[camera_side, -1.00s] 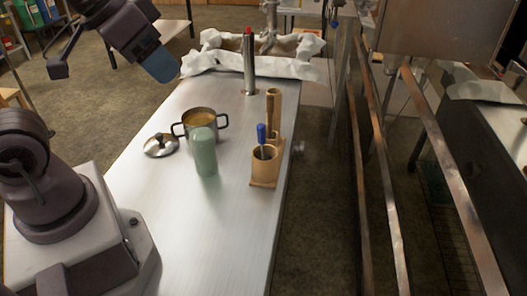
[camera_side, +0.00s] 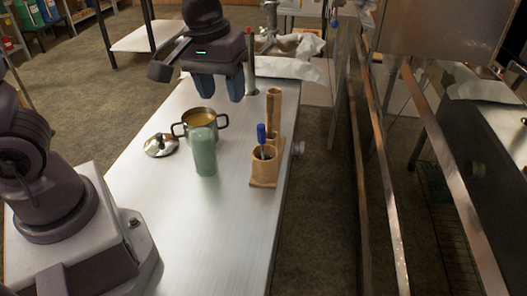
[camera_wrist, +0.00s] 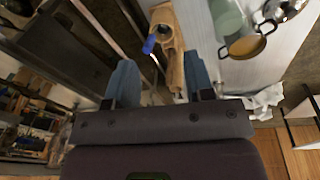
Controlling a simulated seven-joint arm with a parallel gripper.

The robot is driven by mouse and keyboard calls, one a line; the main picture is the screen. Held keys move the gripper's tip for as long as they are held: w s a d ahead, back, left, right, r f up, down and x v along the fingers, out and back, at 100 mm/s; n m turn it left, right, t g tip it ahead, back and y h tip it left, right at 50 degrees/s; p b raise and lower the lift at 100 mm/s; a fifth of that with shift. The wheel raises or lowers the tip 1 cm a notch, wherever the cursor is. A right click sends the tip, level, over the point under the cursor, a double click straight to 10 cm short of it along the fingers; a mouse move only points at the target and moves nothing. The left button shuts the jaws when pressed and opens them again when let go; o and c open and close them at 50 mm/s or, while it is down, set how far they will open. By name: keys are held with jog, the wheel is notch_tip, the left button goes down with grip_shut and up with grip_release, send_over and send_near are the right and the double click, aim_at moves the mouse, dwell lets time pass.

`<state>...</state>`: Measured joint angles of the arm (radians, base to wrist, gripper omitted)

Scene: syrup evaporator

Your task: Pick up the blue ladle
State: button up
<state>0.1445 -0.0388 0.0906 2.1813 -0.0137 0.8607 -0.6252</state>
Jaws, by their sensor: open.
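The blue ladle stands in a wooden holder; its blue handle (camera_side: 261,134) sticks up out of the round cup of the holder (camera_side: 264,172), and its lower part is hidden inside. In the wrist view the blue handle (camera_wrist: 149,44) shows at the upper middle, beyond the fingertips, beside the wooden holder (camera_wrist: 166,18). My gripper (camera_side: 220,98) is open and empty, fingers pointing down, above the far part of the table, behind the pot and apart from the ladle. In the wrist view its two blue fingers (camera_wrist: 160,70) are spread wide.
A green cylinder (camera_side: 204,152) stands left of the holder. Behind it is a metal pot (camera_side: 200,118) with yellowish contents, and a lid (camera_side: 160,145) lies to the left. A metal post with a red top (camera_side: 249,68) stands near the gripper. The near table (camera_side: 205,235) is clear.

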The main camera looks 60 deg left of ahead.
aim_at(263, 139)
jog(key=w+f+n, duration=0.2)
jog(key=w+n, duration=0.4)
jog(key=n, duration=0.5)
jog(key=f, duration=0.4)
jog(key=w+f, duration=0.1)
jog(key=f, duration=0.3)
jog(key=w+f, duration=0.1)
jog(key=f, duration=0.3)
jog(key=shift+w+f, duration=0.1)
jog(key=shift+f, duration=0.2)
jog(key=shift+c, duration=0.4)
jog(key=c, duration=0.8)
